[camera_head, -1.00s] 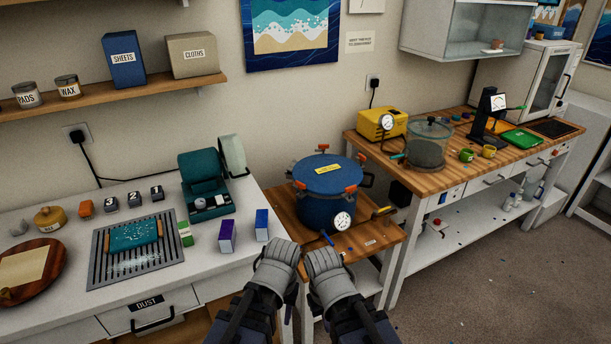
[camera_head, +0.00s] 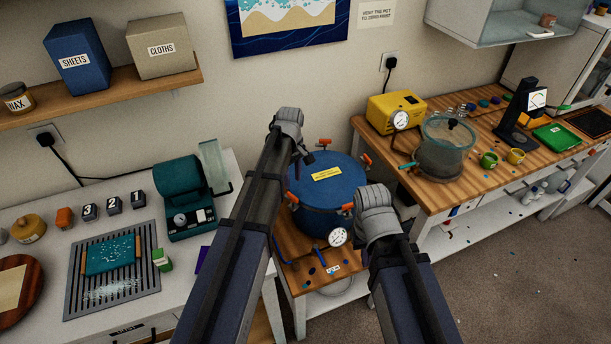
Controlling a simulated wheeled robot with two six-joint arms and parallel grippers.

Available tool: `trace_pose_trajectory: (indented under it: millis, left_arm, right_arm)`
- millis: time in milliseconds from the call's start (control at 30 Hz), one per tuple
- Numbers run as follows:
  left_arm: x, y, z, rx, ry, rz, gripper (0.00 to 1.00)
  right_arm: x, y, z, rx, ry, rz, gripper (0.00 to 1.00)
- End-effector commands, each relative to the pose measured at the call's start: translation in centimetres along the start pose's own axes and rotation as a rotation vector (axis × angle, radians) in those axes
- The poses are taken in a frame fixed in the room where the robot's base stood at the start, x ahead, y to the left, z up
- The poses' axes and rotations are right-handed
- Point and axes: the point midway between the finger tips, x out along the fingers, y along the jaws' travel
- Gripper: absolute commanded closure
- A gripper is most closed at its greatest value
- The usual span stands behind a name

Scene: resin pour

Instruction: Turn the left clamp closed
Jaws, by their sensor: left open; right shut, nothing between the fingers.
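The blue pressure pot (camera_head: 325,185) stands on the wooden cart with its lid on. Orange-handled clamps sit around the lid rim: one at the back (camera_head: 324,142), one at the right (camera_head: 366,160) and one at the front right (camera_head: 348,207).
A pressure gauge (camera_head: 338,237) is on the pot's front. A blue-handled tool (camera_head: 300,254) and small scraps lie on the cart top. The white bench with a teal machine (camera_head: 183,195) is at left. The wooden bench with a yellow pump (camera_head: 396,110) and clear chamber (camera_head: 446,150) is at right.

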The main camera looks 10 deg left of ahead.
Motion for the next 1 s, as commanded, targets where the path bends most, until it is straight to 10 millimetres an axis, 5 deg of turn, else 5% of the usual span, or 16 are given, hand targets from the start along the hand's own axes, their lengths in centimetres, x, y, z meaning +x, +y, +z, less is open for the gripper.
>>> trace_pose_trajectory:
  millis: [367,1000]
  left_arm:
    - [0.9,0.0,-0.2,-0.009,0.0,0.001,0.55]
    - [7.7,0.1,-0.2,-0.007,0.0,0.001,0.55]
  right_arm:
    - [0.8,-0.1,-0.1,0.0,0.0,0.0,1.0]
    - [7.7,-0.7,-0.5,0.002,0.0,0.0,1.0]
